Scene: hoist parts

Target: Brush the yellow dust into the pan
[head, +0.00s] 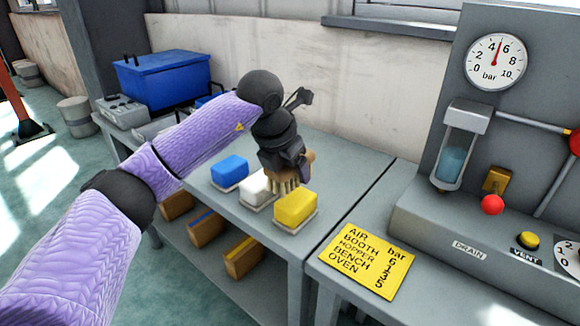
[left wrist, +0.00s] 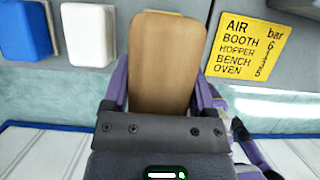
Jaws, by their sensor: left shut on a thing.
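My left gripper (head: 297,163) is shut on a wooden brush, whose pale bristles (head: 284,184) point down in the head view. The brush is above the grey bench, behind the yellow block (head: 295,207) and close to the white block (head: 257,184). I cannot tell whether the bristles touch anything. In the left wrist view the flat wooden back of the brush (left wrist: 165,60) fills the space between the fingers. Loose yellow dust and a pan cannot be made out. My right gripper is not in view.
A blue block (head: 230,171) stands left of the white one. A yellow sign (head: 366,260) lies on the right bench, beside a panel with a gauge (head: 496,61). A blue toolbox (head: 162,78) stands at the back left. Wooden blocks (head: 207,227) sit on the lower shelf.

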